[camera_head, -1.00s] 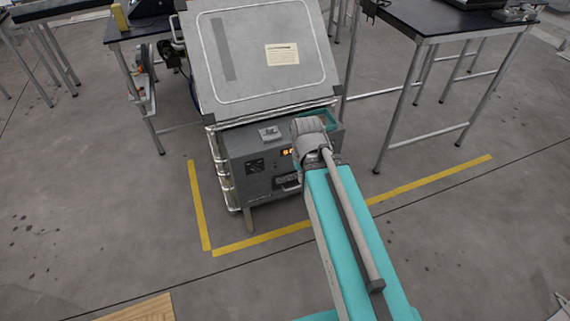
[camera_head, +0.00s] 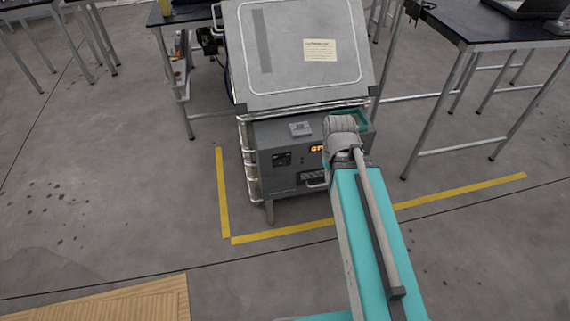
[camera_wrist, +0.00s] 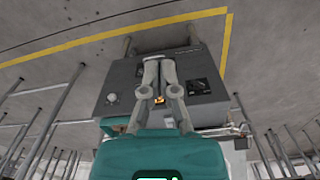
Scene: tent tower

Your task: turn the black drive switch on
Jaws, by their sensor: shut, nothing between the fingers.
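The grey control box (camera_head: 290,185) stands under a large tilted panel, and its front carries a lit orange display (camera_head: 317,149) and a small dark square (camera_head: 282,159). The box also shows upside down in the wrist view (camera_wrist: 120,76), with a dark square (camera_wrist: 198,87) to the right and a pale round knob (camera_wrist: 112,97) to the left. I cannot make out the black drive switch for certain. My gripper (camera_wrist: 159,62) is shut and empty, in front of the box face; I cannot tell whether it touches. In the head view my arm hides part of the face.
The tilted grey panel (camera_head: 295,50) with a paper label rises above the box. Yellow floor tape (camera_head: 285,230) runs around its front. A dark-topped table (camera_head: 490,25) stands to the right, another behind left. A wooden board (camera_head: 110,303) lies at lower left. The floor in front is clear.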

